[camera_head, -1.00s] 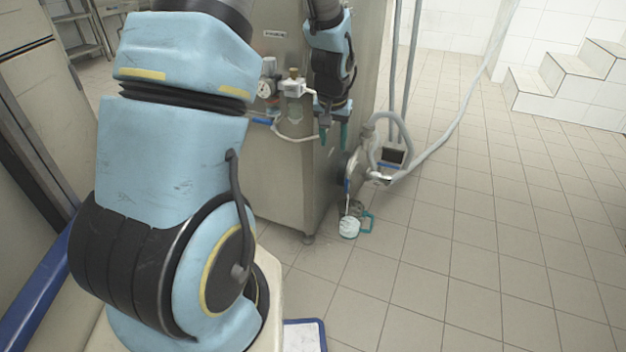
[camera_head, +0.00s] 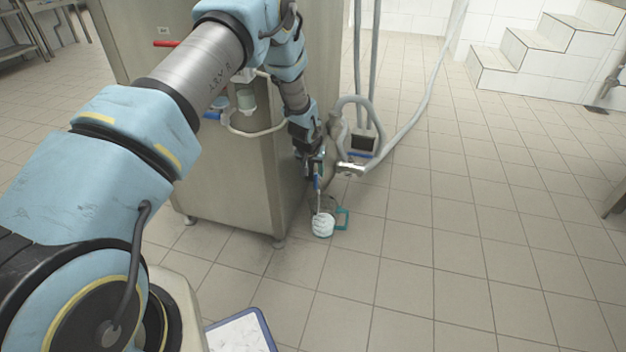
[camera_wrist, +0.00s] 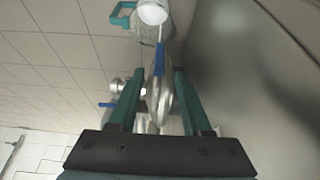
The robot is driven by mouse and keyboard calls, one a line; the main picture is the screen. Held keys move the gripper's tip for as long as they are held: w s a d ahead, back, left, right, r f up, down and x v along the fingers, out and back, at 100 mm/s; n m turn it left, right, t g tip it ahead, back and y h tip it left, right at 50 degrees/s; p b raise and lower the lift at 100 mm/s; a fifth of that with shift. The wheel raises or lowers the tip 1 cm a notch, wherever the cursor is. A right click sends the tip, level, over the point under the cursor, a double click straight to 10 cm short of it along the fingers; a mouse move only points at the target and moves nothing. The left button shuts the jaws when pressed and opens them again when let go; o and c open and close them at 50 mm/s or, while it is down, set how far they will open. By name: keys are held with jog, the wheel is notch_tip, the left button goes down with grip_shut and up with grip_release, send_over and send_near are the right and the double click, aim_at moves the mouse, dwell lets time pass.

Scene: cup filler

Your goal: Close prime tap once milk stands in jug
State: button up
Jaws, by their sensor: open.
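A clear jug (camera_head: 322,223) with a teal handle stands on the floor at the machine's corner, with white milk visible inside. The prime tap's blue lever (camera_head: 317,183) is above it, and a thin white stream runs down from the tap into the jug. My gripper (camera_head: 316,158) is at the tap, partly hidden by my own wrist in the head view. In the wrist view my gripper (camera_wrist: 159,72) is open, its two teal fingers on either side of the metal tap body, with the blue lever (camera_wrist: 159,54) between and just past the tips. The jug (camera_wrist: 152,13) shows beyond.
The steel machine cabinet (camera_head: 225,165) stands close beside my gripper. Grey hoses and a pipe fitting (camera_head: 350,168) are just right of the tap. A blue-rimmed tray (camera_head: 262,325) lies near my base. The tiled floor to the right is clear.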

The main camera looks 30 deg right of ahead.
aim_at(315, 175)
jog(key=b+x, duration=0.1)
jog(key=x, duration=0.4)
jog(key=shift+d+f, duration=0.1)
jog(key=shift+f, duration=0.15)
jog(key=shift+c, duration=0.3)
grip_shut()
